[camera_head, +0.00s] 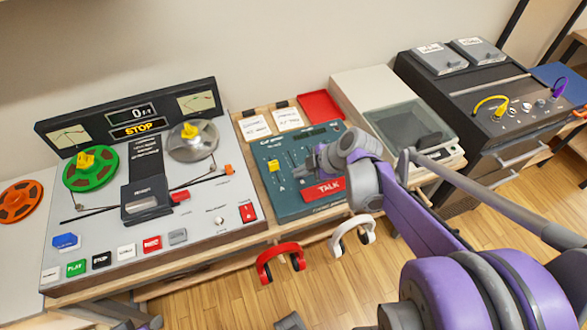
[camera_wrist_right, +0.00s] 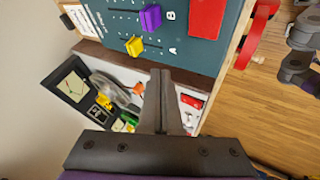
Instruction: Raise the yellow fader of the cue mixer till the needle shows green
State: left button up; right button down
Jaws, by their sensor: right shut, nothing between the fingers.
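The cue mixer (camera_head: 290,205) is a teal panel on the bench, right of the tape machine. Its yellow fader (camera_head: 273,166) stands in the slot at its left, lettered A; it also shows in the right wrist view (camera_wrist_right: 134,46). A purple fader (camera_wrist_right: 150,17), lettered B, stands beside it; my gripper hides it in the head view. My right gripper (camera_head: 314,162) is shut and empty, over the mixer and right of the yellow fader. The wrist view shows its closed fingers (camera_wrist_right: 160,78) apart from the yellow fader. I cannot make out the mixer's needle. My left gripper is not recognisable.
The red TALK button (camera_head: 322,190) lies on the mixer's lower part, close under my gripper. Red headphones (camera_head: 266,263) and white headphones (camera_head: 346,238) hang at the front edge. The tape machine (camera_head: 215,190) stands left, a turntable (camera_head: 405,125) right. A red tray (camera_head: 321,105) lies behind.

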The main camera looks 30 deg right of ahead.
aim_at(275, 167)
jog(key=b+x, duration=0.1)
jog(key=x, duration=0.8)
jog(key=shift+w+d+r, duration=0.1)
jog(key=shift+w+d, duration=0.1)
jog(key=shift+w, duration=0.4)
jog(key=shift+w+d, duration=0.15)
jog(key=shift+w, duration=0.45)
jog(key=shift+w+d, duration=0.15)
jog(key=shift+w, duration=0.5)
jog(key=shift+w+d, duration=0.2)
jog(key=shift+w, duration=0.5)
